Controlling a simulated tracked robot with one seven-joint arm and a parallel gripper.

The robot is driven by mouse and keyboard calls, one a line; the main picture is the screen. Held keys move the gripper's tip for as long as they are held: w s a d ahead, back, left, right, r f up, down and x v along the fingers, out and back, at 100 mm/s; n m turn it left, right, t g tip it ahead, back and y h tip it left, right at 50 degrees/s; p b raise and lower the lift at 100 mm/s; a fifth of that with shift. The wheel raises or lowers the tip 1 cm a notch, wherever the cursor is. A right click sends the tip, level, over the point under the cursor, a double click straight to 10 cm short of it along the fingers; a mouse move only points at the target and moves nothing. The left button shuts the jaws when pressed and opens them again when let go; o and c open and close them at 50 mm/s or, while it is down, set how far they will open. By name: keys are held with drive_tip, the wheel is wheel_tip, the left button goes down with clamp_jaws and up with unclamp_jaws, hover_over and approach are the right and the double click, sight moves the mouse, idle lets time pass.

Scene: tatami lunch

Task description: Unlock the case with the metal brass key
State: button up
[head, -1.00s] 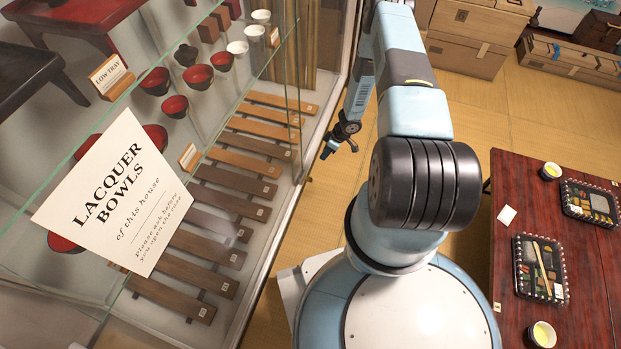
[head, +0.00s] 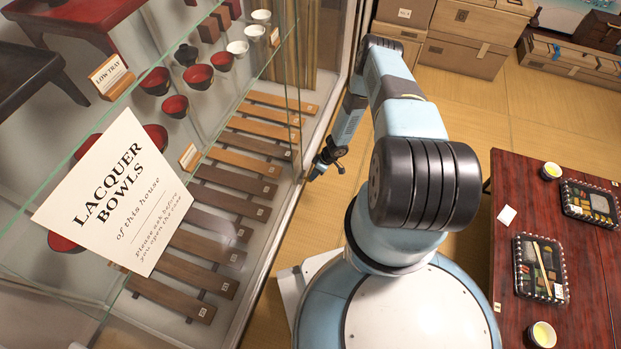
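The glass display case (head: 262,262) fills the left of the head view, with lacquer bowls on its shelves and wooden strips on its floor. A "Lacquer Bowls" card (head: 113,190) is on its glass. My gripper (head: 322,172) is small in the view, close to the case's right frame and pointing down. I cannot tell whether it touches the case, is open or shut, or holds anything. I cannot make out the brass key or a lock.
A dark red low table (head: 520,335) stands at the right with bento trays (head: 541,268) and tea cups (head: 543,334). Cardboard boxes (head: 466,55) are stacked at the back.

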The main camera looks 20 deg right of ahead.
drive_tip(key=shift+x, duration=1.8)
clamp_jaws()
